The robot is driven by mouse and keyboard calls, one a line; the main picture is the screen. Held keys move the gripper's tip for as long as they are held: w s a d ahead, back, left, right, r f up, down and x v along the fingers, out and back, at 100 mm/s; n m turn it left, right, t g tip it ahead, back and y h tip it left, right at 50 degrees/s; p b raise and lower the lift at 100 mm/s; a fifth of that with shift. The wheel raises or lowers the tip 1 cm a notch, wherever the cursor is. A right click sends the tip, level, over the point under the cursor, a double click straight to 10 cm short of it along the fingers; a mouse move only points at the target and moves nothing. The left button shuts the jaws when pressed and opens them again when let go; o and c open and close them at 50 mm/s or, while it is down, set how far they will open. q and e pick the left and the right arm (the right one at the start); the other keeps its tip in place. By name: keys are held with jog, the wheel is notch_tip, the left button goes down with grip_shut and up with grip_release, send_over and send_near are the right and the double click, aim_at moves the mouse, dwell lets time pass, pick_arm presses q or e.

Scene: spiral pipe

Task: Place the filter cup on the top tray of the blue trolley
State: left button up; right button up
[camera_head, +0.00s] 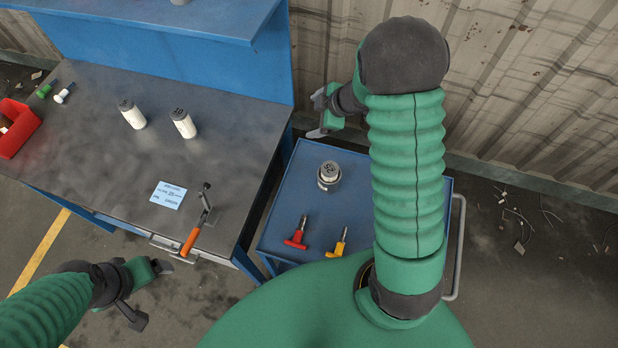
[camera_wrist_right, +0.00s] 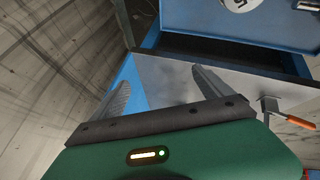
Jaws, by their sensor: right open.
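A metallic cup (camera_head: 328,184), which looks like the filter cup, stands upright on the top tray of the blue trolley (camera_head: 285,215). A pale cylinder marked 25 (camera_head: 329,169) sits in its top. My right gripper (camera_head: 317,115) is open and empty, above and beyond the cup near the trolley's back edge. In the right wrist view its two fingers (camera_wrist_right: 163,82) are apart with nothing between them, and the cup does not show. My left gripper (camera_head: 152,292) is open and empty in front of the grey workbench.
Red (camera_head: 297,233) and yellow (camera_head: 340,241) handled tools lie at the tray's front. A corrugated wall (camera_head: 510,90) stands behind.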

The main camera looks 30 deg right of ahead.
jog(key=a+r+m+h, duration=0.2)
jog(key=a+r+m, duration=0.2)
pick_arm(q)
jog(key=shift+s+a, duration=0.15)
jog(key=shift+a, duration=0.1)
pick_arm(e)
jog(key=s+a+m+g, duration=0.2)
jog(key=s+a, duration=0.4)
jog(key=s, duration=0.3)
jog(key=s+a+m+g, duration=0.2)
jog(key=s+a+m, duration=0.2)
jog(key=s+a, duration=0.2)
jog(key=s, duration=0.2)
jog(key=shift+s+a+f+m, duration=0.25)
jog(key=shift+s+a+m, duration=0.05)
jog(key=shift+s+m, duration=0.1)
